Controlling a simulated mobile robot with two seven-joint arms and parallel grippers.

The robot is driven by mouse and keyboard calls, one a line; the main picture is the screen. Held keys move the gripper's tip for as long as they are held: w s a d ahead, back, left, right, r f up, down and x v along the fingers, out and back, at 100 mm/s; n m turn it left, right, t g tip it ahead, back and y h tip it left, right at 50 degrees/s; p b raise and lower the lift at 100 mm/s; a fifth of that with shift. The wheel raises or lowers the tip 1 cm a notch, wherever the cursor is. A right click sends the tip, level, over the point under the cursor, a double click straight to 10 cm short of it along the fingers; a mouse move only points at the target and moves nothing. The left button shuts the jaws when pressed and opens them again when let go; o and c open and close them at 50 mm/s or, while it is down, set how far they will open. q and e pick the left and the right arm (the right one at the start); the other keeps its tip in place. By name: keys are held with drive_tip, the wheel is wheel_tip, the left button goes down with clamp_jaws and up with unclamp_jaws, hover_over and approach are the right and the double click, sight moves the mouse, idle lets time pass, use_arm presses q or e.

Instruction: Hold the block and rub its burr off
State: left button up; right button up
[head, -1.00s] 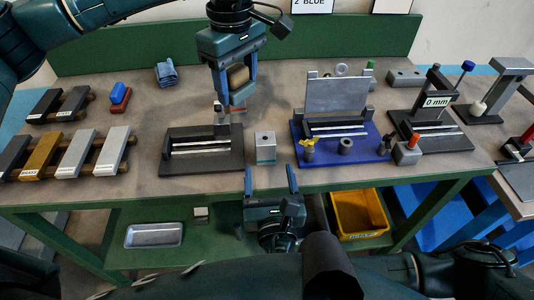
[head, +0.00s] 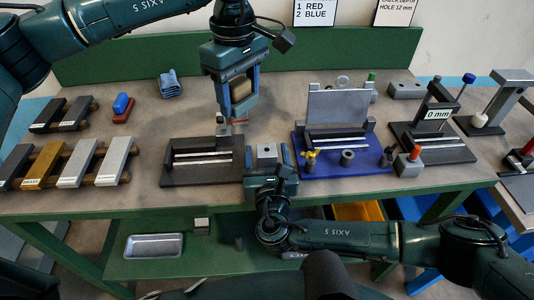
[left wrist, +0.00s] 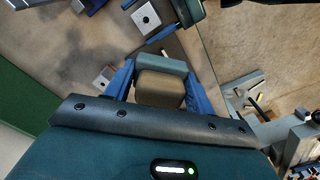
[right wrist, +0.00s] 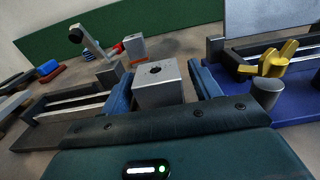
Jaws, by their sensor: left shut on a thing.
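The metal block (head: 266,151) is a grey cube with a hole in its top, standing on the bench front. My right gripper (head: 268,160) has its fingers on either side of it; in the right wrist view small gaps show beside the block (right wrist: 159,88). My left gripper (head: 239,100) is shut on a tan rubbing block (left wrist: 160,88) with a teal strip along one side, held above the bench behind and left of the metal block. A second grey block with a red edge (left wrist: 104,77) stands near the left fixture. The burr is too small to make out.
A dark fixture (head: 190,178) lies left of the metal block, and a blue fixture (head: 345,168) with a yellow wing nut (head: 310,158) lies right. Bars (head: 75,165) on racks fill the left end. A red and blue brush (head: 122,107) and cloth (head: 168,84) lie behind.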

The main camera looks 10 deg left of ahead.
drive_tip(key=c, duration=1.2)
drive_tip(key=shift+o, duration=0.2)
clamp_jaws()
idle(0.8)
use_arm(q)
drive_tip(key=shift+w+d, duration=0.7)
drive_tip(key=shift+d, duration=1.05)
approach(262, 149)
drive_tip(key=shift+f, duration=2.75)
